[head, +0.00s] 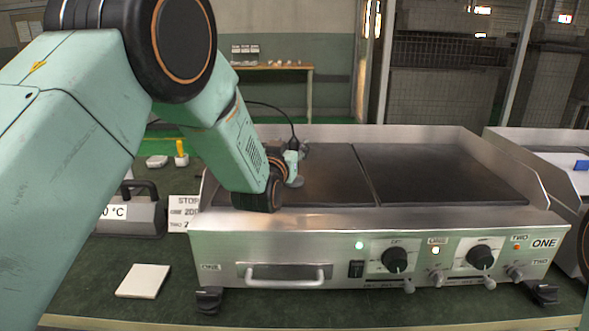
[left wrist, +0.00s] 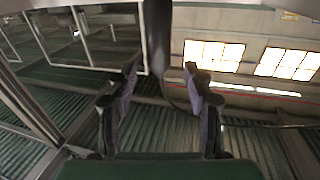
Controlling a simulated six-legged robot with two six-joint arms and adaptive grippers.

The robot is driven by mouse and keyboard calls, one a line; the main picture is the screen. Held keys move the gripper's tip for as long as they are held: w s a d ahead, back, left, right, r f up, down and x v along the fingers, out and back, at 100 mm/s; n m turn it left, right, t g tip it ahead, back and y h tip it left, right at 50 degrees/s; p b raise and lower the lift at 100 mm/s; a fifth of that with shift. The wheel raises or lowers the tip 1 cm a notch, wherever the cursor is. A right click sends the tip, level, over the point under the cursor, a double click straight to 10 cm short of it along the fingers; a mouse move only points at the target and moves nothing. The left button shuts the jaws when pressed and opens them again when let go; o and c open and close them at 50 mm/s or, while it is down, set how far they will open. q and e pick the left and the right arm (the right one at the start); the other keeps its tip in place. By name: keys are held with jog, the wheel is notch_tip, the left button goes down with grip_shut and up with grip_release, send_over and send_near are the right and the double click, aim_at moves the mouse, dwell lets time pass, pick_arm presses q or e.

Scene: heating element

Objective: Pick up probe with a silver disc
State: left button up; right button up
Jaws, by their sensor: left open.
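My left arm reaches in from the left over the griddle, and my left gripper (head: 302,152) is small and partly hidden behind its wrist. A black probe-like handle (head: 293,141) with a cable stands at the gripper, and a small silver disc (head: 295,182) shows below it, low over the left plate. In the left wrist view my left gripper (left wrist: 162,76) is open, its two fingers apart. A dark upright rod (left wrist: 157,35) shows between and beyond the fingertips, with a cable curving right. I cannot tell whether the fingers touch it. My right gripper is out of view.
The griddle (head: 376,228) has a raised metal rim, front knobs and a drawer handle. A white tile (head: 143,281) lies at the table's front left. A grey "°C" box (head: 133,215) and a yellow-handled item (head: 181,153) stand left. Another appliance (head: 565,165) stands right.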

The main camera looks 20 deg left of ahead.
aim_at(293, 145)
pick_arm(q)
jog(key=w, duration=0.3)
jog(key=shift+w+f+b, duration=0.3)
jog(key=shift+f+b, duration=0.05)
jog(key=shift+b, duration=0.05)
jog(key=shift+s+r, duration=0.15)
jog(key=shift+r, duration=0.1)
jog(key=shift+f, duration=0.15)
jog(key=c, duration=0.5)
grip_shut()
